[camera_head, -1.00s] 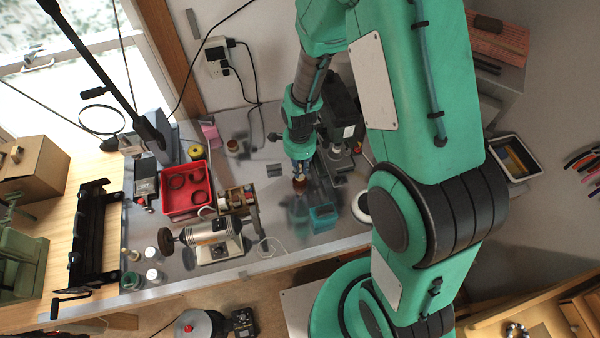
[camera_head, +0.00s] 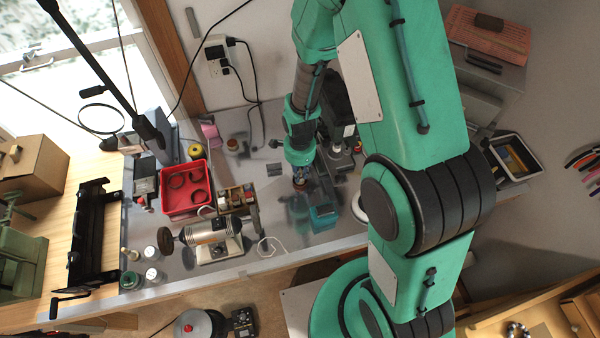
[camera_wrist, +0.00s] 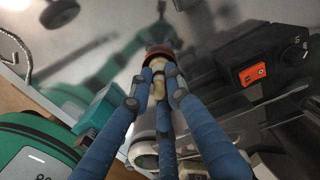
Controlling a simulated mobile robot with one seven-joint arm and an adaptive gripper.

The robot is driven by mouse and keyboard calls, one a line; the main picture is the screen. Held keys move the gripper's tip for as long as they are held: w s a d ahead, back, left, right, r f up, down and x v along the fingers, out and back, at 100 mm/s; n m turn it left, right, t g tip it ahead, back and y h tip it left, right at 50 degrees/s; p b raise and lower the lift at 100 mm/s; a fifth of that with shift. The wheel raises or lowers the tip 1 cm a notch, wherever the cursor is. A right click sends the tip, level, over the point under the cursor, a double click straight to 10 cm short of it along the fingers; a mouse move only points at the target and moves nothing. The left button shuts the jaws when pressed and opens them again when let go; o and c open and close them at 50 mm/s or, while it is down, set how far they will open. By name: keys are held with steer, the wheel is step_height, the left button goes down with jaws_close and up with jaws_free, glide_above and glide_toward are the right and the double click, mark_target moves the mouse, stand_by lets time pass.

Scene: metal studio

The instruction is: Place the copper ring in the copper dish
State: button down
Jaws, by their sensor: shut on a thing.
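My gripper (camera_head: 300,183) is low over the metal bench, right of its middle, with blue fingers that fill the wrist view (camera_wrist: 160,70). It is shut on a small reddish-brown thing at its fingertips, which I take to be the copper ring (camera_wrist: 161,50). The fingers partly cover it, and its full shape cannot be made out. A small brownish round item, perhaps the copper dish (camera_head: 232,145), stands on the bench left of and behind my gripper in the head view. It is too small there to be sure.
A teal box (camera_head: 323,216) stands close to my gripper. A dark machine (camera_head: 340,115) is just behind and right. A red tray (camera_head: 186,188) with dark rings and a bench grinder (camera_head: 212,238) stand to the left.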

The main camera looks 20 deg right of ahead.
mark_target(300, 170)
steer(key=shift+f, duration=0.25)
steer(key=c, duration=1.6)
jaws_free()
steer(key=shift+c, duration=0.2)
steer(key=shift+r, duration=0.2)
steer(key=shift+r+p, duration=0.35)
steer(key=shift+r, duration=0.1)
step_height(300, 170, up, 12)
steer(key=shift+w, duration=0.1)
